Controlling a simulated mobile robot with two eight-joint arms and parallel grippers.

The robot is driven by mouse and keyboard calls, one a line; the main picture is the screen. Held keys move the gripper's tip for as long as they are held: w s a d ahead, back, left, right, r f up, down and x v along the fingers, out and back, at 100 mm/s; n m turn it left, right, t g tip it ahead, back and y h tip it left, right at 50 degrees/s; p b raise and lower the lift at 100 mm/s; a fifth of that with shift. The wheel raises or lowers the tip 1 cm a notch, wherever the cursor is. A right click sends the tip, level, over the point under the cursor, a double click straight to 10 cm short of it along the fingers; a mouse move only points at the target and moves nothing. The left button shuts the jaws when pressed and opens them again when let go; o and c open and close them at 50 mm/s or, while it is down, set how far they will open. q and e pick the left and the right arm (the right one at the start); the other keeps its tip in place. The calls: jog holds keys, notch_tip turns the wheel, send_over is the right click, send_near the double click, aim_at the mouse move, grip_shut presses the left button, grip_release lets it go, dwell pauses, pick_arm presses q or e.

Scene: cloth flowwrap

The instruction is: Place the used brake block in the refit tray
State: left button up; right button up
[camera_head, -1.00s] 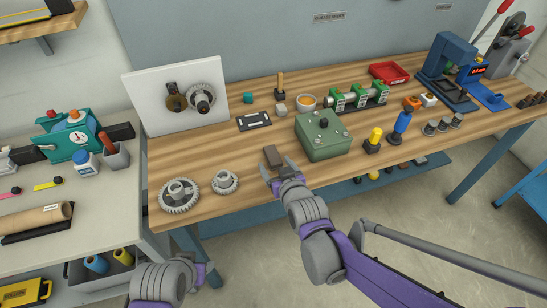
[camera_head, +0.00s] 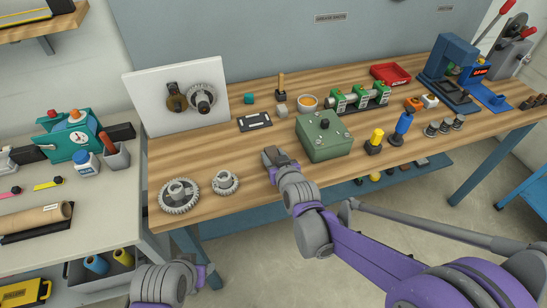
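A small dark brown block (camera_head: 274,155), which looks like the brake block, is on the wooden bench at its front edge, left of the green box. My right gripper (camera_head: 277,163) is right at the block, its fingers beside and partly over it. Whether the fingers press on it cannot be seen. My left gripper (camera_head: 203,276) is low at the bottom left, off the bench, with its fingertips unclear. A red tray (camera_head: 390,73) stands at the back of the bench. A flat dark tray or plate (camera_head: 254,121) with a white label lies behind the block. I cannot tell which is the refit tray.
Two gears (camera_head: 179,195) lie left of the block. A green box (camera_head: 323,136) stands close on its right. A white board (camera_head: 176,97) with a gear stands at the back left.

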grip_shut()
